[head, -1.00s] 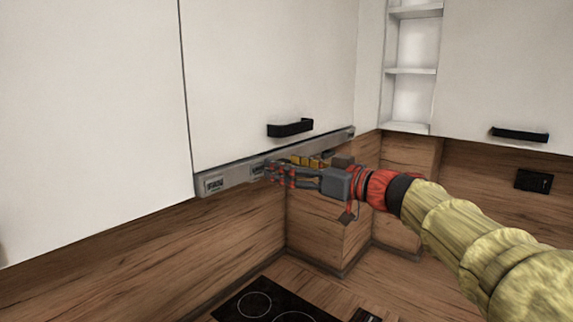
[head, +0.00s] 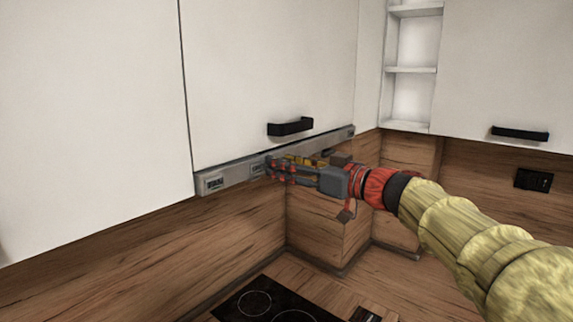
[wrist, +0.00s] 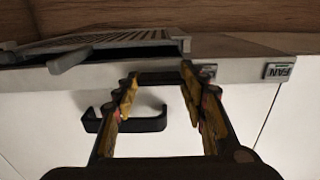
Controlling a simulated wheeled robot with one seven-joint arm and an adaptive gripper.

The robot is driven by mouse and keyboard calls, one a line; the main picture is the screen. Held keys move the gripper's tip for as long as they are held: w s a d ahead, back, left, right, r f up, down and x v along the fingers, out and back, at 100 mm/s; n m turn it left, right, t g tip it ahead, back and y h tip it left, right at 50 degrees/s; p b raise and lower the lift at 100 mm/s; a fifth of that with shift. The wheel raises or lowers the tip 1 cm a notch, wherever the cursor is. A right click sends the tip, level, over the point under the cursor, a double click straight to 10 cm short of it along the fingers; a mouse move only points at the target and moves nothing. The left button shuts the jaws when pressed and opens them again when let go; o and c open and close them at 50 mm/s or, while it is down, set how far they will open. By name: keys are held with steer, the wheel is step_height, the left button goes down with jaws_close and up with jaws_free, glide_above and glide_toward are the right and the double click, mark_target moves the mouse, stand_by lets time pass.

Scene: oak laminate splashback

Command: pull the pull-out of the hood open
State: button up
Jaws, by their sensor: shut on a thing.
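The hood's pull-out has a long grey front strip (head: 232,175) along the bottom edge of the white upper cabinet. It shows upside down in the wrist view (wrist: 240,72), with a FAN label at its right end. In the head view the strip sits close under the cabinet door. My gripper (head: 270,167) is at the middle of the strip, reaching in from the right. In the wrist view my gripper (wrist: 160,82) has its two fingers at the strip, shut on the pull-out. The exact contact is partly hidden by the fingers.
A black cabinet handle (head: 290,127) is just above my gripper. A grey grille (wrist: 105,41) lies on the hood's underside. A black hob (head: 265,302) is below. Wood splashback panels (head: 313,225) stand behind; the space below the hood is clear.

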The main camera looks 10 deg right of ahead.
jaws_close()
steer(key=shift+d, duration=0.1)
steer(key=b+v, duration=1)
steer(key=v, duration=0.3)
steer(key=shift+b, duration=0.3)
steer(key=shift+s+d, duration=0.1)
steer(key=shift+s, duration=0.05)
steer(key=o, duration=0.9)
jaws_free()
steer(key=shift+o, duration=0.7)
